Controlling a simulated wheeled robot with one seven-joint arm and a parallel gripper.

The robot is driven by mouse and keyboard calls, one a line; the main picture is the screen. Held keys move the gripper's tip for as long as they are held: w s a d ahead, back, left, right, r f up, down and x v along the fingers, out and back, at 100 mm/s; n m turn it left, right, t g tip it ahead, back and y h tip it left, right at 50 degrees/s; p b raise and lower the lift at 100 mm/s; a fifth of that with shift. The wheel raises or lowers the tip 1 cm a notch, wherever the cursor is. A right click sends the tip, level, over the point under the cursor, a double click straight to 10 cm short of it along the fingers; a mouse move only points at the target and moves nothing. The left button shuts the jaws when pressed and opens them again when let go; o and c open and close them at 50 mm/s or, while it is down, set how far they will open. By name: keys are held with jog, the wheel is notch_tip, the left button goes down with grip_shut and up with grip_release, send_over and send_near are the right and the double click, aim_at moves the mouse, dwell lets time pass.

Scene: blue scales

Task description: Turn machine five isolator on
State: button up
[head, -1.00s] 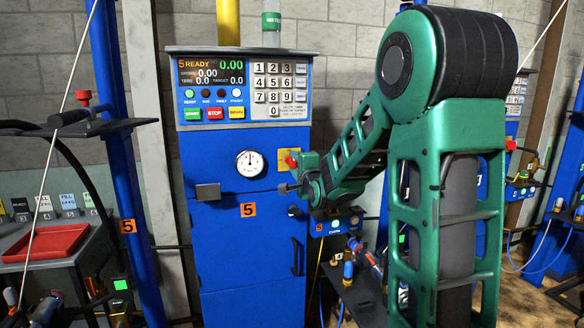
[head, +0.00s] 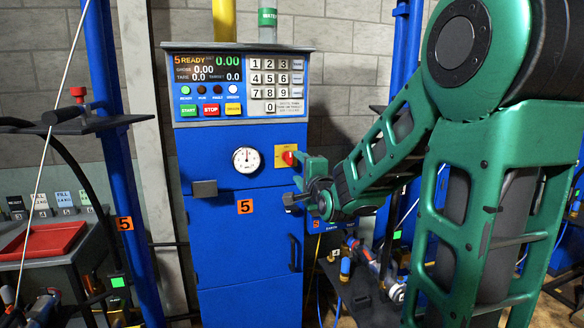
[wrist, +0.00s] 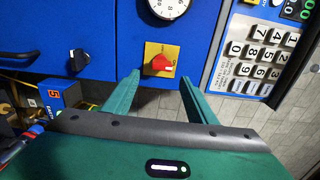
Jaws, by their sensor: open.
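The machine five isolator is a red rotary knob (head: 289,158) on a yellow plate, on the front of the blue cabinet (head: 235,240) labelled 5. In the wrist view, the red knob (wrist: 162,62) lies ahead of the gap between my fingertips, apart from them as far as I can tell. A pale mark shows on the knob; its position label is too small to read. My gripper (wrist: 160,76) is open and empty, with one finger each side of the knob's line. In the head view, my gripper (head: 296,190) is just below and right of the knob.
A round gauge (head: 246,160) sits left of the isolator. Above is a control panel (head: 240,85) with a lit display reading 5 READY and a keypad. A black knob (wrist: 78,60) shows in the wrist view. A red tray (head: 45,241) stands at left.

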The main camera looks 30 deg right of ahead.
jog(key=shift+v, duration=1.4)
jog(key=shift+f, duration=0.15)
